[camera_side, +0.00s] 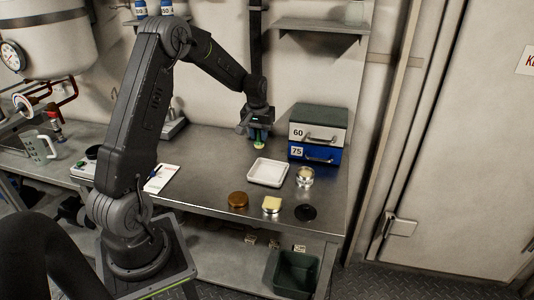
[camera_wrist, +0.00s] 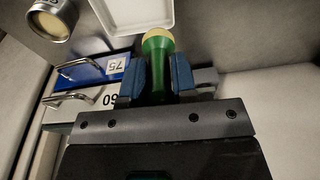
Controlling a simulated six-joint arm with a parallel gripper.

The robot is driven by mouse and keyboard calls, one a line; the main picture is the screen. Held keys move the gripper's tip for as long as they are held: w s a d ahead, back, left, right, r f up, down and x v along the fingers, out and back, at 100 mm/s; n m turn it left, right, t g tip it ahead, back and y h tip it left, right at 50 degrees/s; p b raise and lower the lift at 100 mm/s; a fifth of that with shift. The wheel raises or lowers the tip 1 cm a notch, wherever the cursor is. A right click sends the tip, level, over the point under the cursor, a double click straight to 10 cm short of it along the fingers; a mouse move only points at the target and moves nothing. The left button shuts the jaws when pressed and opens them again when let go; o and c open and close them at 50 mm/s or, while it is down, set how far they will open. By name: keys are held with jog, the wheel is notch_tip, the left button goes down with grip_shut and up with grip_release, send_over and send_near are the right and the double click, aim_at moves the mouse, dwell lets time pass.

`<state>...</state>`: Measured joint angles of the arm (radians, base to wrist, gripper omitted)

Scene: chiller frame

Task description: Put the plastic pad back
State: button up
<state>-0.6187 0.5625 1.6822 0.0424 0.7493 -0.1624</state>
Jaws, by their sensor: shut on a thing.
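My gripper (camera_wrist: 156,72) is shut on a green tool (camera_wrist: 153,84), with a jaw on either side of it. A pale cream round end (camera_wrist: 157,37) shows at the tool's far end; I cannot tell if this is the plastic pad. In the side view my gripper (camera_side: 258,126) points down behind the white tray (camera_side: 267,184), with the green tool (camera_side: 259,143) below it, apart from the tray. A metal tin (camera_side: 305,177) with cream contents stands right of the tray. A tin with a yellow block (camera_side: 271,204) stands in front.
A brown round piece (camera_side: 238,200) and a black disc (camera_side: 306,212) lie near the bench's front edge. Drawers marked 60 (camera_side: 312,134) and 75 (camera_side: 315,154) stand right of my gripper. A clipboard (camera_side: 161,178) lies left. A shelf (camera_side: 320,26) juts out above.

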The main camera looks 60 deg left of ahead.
jog(key=s+a, duration=0.2)
jog(key=a, duration=1.2)
jog(key=w+d+f, duration=0.1)
jog(key=w+f, duration=0.1)
jog(key=w, duration=0.1)
jog(key=w+d+f, duration=0.2)
jog(key=w, duration=0.2)
jog(key=w+d+f, duration=0.1)
jog(key=w+f, duration=0.1)
jog(key=w, duration=0.1)
jog(key=shift+w+d+f, duration=0.1)
jog(key=shift+w+d, duration=0.05)
jog(key=shift+f, duration=2)
jog(key=shift+f, duration=0.15)
jog(key=o, duration=0.9)
